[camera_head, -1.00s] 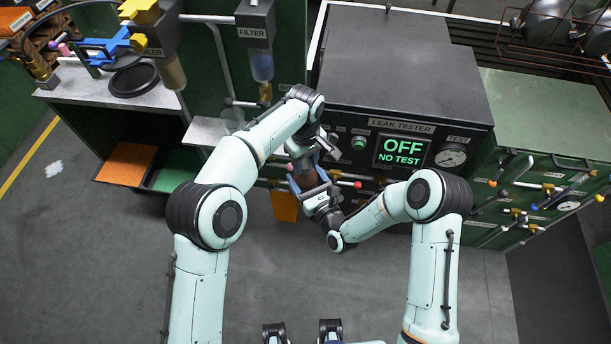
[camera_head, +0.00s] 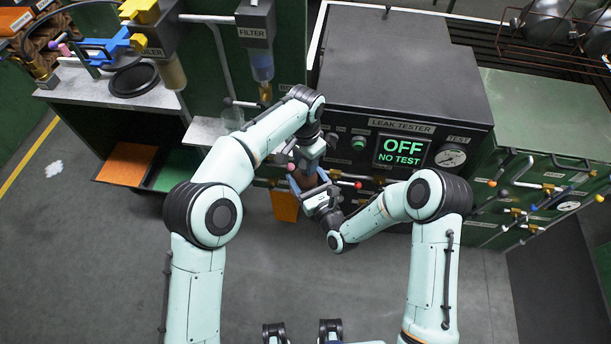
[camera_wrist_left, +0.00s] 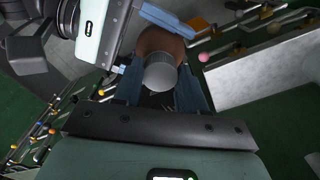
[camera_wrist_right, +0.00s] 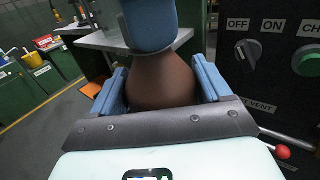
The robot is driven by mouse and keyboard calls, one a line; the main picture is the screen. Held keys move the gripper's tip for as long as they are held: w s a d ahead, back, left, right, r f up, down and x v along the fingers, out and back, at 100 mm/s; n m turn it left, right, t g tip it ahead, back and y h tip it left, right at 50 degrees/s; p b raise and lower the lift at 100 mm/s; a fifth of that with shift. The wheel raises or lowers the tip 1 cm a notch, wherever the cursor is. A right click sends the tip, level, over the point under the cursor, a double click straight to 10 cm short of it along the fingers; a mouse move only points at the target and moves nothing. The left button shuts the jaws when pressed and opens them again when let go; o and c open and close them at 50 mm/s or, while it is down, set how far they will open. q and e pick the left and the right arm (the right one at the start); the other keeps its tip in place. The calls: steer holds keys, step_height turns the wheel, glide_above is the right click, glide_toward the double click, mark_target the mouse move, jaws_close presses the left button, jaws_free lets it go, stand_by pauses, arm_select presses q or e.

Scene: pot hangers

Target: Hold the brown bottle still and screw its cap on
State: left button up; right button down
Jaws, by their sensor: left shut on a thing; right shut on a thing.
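The brown bottle (camera_wrist_right: 160,80) sits between the blue fingers of my right gripper (camera_wrist_right: 160,88), which is shut on its body. Its brown shoulder (camera_wrist_left: 158,42) shows beyond the cap in the left wrist view. The grey ribbed cap (camera_wrist_left: 161,75) is at the bottle's top, between the blue fingers of my left gripper (camera_wrist_left: 160,88), which is shut on it. In the head view, my left gripper (camera_head: 304,166) is just above my right gripper (camera_head: 308,191), and they hide most of the bottle. I cannot tell how far the cap is threaded.
The leak tester (camera_head: 400,100) stands close behind the grippers, its screen reading OFF, NO TEST. A red-knobbed lever (camera_wrist_right: 282,152) is close to the right gripper. A grey bench (camera_head: 110,90) and orange tray (camera_head: 127,163) are at left. Open floor lies in front.

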arm_select(q)
steer(key=m, duration=0.4)
steer(key=shift+m, duration=0.3)
steer(key=m, duration=0.3)
steer(key=shift+m, duration=0.3)
steer(key=o, duration=1.1)
steer(key=shift+r, duration=2.25)
